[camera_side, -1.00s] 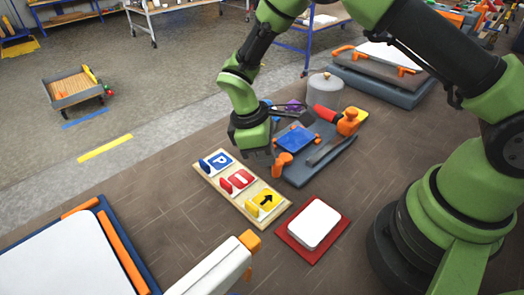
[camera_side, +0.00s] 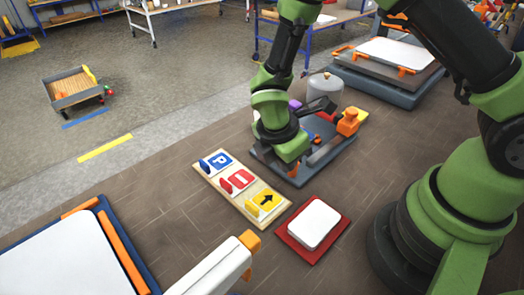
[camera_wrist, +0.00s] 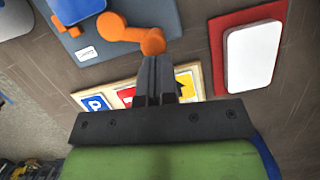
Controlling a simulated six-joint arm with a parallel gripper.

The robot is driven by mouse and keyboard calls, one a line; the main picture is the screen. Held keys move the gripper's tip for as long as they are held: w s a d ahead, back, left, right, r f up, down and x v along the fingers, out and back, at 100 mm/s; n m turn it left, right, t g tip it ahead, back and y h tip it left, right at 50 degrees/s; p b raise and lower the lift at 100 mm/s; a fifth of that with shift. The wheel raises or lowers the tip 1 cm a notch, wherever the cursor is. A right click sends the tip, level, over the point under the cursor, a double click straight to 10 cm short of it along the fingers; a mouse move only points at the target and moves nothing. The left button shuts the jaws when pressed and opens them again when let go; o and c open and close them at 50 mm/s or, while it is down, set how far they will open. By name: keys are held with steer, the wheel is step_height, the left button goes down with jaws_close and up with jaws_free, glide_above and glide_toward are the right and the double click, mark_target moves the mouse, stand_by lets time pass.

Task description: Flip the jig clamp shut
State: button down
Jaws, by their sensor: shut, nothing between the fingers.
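The jig is a blue-grey plate (camera_side: 338,153) with a blue sign piece on it, mostly hidden by my arm in the side view. In the wrist view, an orange lever-like piece with round ends (camera_wrist: 128,30) lies at the plate's corner, which I take to be the clamp. Its near round end is just beyond my fingertips; I cannot tell whether they touch. A blue piece (camera_wrist: 75,8) lies beside it. My gripper (camera_wrist: 157,62) is shut and empty, pointing down over the plate's near side. An orange block (camera_side: 348,121) stands at the plate's right.
A wooden board (camera_side: 218,187) with blue, red and yellow sign tiles lies left of the jig. A red tray (camera_side: 288,240) with a white pad is in front. A grey lidded pot (camera_side: 322,84) stands behind.

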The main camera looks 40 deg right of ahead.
steer(key=shift+s+d+n, duration=0.2)
steer(key=shift+n, duration=0.2)
steer(key=shift+s+d, duration=0.4)
steer(key=shift+d, duration=0.3)
steer(key=shift+a+r, duration=0.1)
steer(key=shift+a, duration=0.4)
steer(key=a, duration=0.3)
steer(key=shift+s+r, duration=0.2)
steer(key=shift+r, duration=0.15)
steer(key=v, duration=1)
steer(key=shift+s, duration=0.25)
